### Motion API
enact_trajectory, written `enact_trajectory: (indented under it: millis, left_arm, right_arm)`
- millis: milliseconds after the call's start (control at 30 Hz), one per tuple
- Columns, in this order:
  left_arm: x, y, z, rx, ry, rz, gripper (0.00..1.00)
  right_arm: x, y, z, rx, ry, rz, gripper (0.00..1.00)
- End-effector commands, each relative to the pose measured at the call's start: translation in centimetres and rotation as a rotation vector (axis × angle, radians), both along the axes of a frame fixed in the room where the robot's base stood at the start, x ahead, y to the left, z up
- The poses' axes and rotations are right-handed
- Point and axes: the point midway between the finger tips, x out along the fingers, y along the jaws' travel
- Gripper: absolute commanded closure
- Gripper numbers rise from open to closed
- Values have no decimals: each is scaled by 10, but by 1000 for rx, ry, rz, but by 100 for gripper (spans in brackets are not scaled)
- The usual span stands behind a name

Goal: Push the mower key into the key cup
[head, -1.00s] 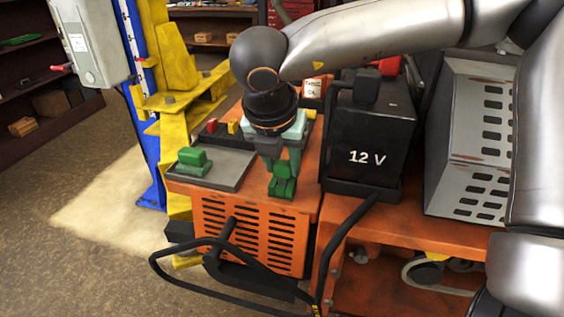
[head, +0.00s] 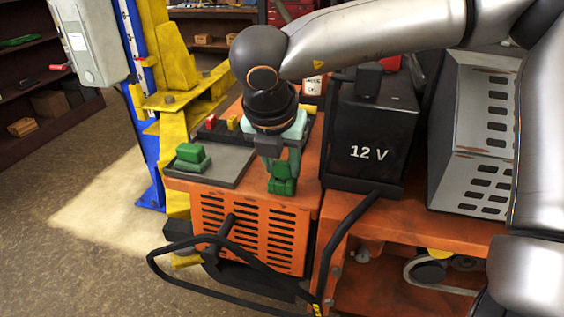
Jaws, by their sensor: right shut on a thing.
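My right gripper (head: 283,166) points down over the front part of the orange mower deck (head: 306,197). It is shut on a green piece (head: 283,187), which I take to be the mower key. The fingers cover its upper part. The piece is at or just above the deck near its front edge; I cannot tell whether it touches anything below. No key cup shows clearly under it, so I cannot tell how far it is in. A second green block (head: 193,157) sits on the grey tray (head: 231,168) to the left. My left gripper is not in view.
A black 12 V battery (head: 370,135) stands close to the right of the gripper. A red piece (head: 211,122) and a yellow piece (head: 233,123) lie behind the tray. A black bar (head: 222,238) curves in front. A blue and yellow lift post (head: 160,90) stands at left.

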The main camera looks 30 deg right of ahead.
Motion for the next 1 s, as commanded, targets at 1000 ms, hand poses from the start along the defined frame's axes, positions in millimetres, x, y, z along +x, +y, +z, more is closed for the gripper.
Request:
enact_trajectory:
  millis: [1000]
  left_arm:
    - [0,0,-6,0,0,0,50]
  right_arm:
    - [-16,20,65,-2,-8,-1,24]
